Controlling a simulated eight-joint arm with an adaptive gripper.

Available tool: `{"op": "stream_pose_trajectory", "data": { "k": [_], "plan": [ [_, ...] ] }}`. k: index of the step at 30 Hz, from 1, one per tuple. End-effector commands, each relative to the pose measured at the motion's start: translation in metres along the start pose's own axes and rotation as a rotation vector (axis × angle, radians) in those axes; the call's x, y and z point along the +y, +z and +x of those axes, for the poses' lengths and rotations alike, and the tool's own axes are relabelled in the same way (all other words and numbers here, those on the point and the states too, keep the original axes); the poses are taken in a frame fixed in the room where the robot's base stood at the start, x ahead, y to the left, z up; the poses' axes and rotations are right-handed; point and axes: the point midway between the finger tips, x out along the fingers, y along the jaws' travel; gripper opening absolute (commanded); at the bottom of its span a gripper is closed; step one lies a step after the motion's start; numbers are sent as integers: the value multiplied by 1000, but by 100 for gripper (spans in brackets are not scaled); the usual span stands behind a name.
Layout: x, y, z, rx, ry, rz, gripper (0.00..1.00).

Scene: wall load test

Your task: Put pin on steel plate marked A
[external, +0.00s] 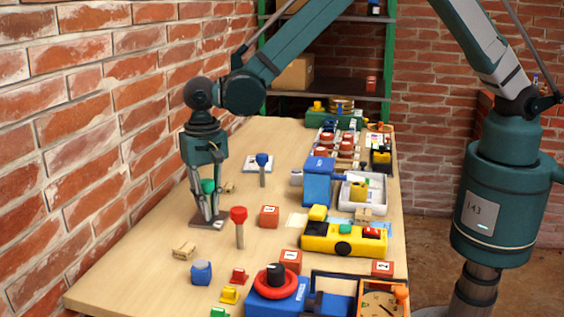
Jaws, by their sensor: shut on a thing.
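My gripper (206,212) points down at the left of the table, shut around a green-topped pin (208,186). The pin's lower part is mostly hidden by the fingers. Directly below is a dark grey-brown plate (207,222) lying on the table. I cannot tell whether the pin touches it, and no letter on it is legible. A red-topped pin (239,214) stands upright just right of the gripper. A blue-topped pin (262,160) stands further back, by a white plate with a blue edge (252,166).
A brick wall (60,120) runs close along the left. A red block (269,216), a yellow device (345,240) and a blue machine (318,185) stand to the right. A small wooden piece (184,250) and a blue block (201,272) lie in front. The table's front left (120,285) is clear.

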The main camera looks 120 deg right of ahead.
Motion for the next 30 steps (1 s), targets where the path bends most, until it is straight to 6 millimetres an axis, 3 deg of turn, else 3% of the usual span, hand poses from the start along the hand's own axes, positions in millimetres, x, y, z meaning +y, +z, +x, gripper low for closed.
{"op": "stream_pose_trajectory", "data": {
  "k": [5,6,9,23,30],
  "plan": [
    [0,0,4,0,0,0,0],
    [0,0,3,0,0,0,18],
    [0,0,3,0,0,0,28],
    [0,0,0,0,0,0,28],
    [0,0,-21,0,0,0,28]
  ]
}}
